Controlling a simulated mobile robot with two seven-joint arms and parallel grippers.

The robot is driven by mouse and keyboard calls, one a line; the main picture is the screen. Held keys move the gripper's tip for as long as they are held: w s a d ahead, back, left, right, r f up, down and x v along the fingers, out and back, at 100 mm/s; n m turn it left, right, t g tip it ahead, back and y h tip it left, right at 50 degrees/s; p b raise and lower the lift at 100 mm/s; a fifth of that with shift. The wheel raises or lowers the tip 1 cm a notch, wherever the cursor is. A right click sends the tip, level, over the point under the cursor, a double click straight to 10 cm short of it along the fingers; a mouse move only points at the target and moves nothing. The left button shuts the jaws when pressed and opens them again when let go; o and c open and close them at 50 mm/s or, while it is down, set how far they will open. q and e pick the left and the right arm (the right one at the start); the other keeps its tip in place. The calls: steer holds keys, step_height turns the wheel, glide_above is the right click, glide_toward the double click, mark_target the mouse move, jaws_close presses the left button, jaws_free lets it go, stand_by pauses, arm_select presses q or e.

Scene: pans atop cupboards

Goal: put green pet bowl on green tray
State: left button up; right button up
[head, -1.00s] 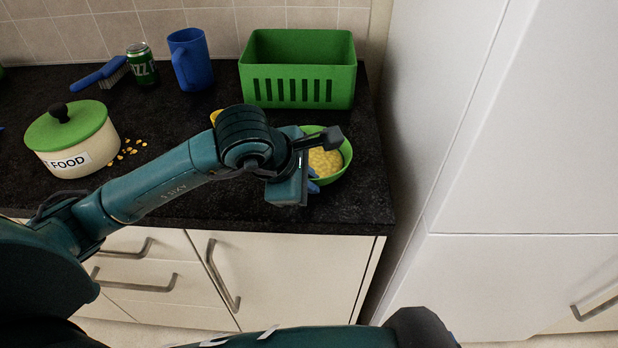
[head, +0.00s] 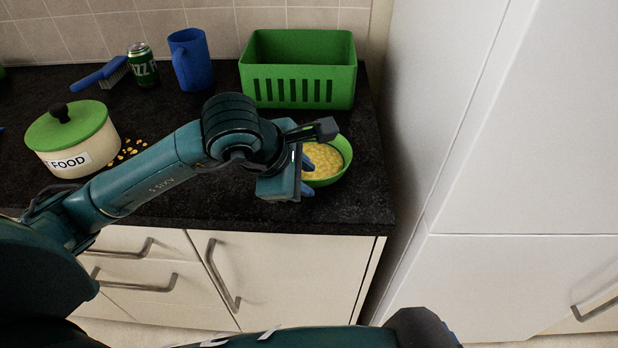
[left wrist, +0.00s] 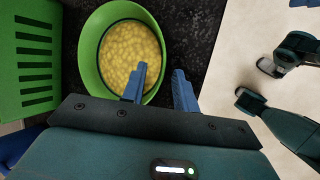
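The green pet bowl (head: 343,166) is full of yellow food and stands on the dark worktop near its right front. It also shows in the left wrist view (left wrist: 90,60). My left gripper (head: 307,177) is at the bowl's near left side. In the left wrist view its blue fingers (left wrist: 159,92) are apart, one over the food inside the rim and the other outside, with the rim between them. I cannot tell whether they touch it. A green slotted container (head: 305,92) stands behind the bowl; no flat green tray is recognisable.
On the worktop (head: 225,225) stand a blue jug (head: 190,60), a green can (head: 142,65), a blue brush (head: 100,74) and a cream food pot (head: 75,140) with a green lid. Loose yellow pieces lie beside the pot. A tall white cabinet (head: 520,120) bounds the right side.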

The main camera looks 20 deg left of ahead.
arm_select(q)
steer(key=v, duration=0.9)
steer(key=shift+s+r, duration=0.25)
steer(key=shift+s, duration=0.05)
steer(key=shift+a, duration=0.15)
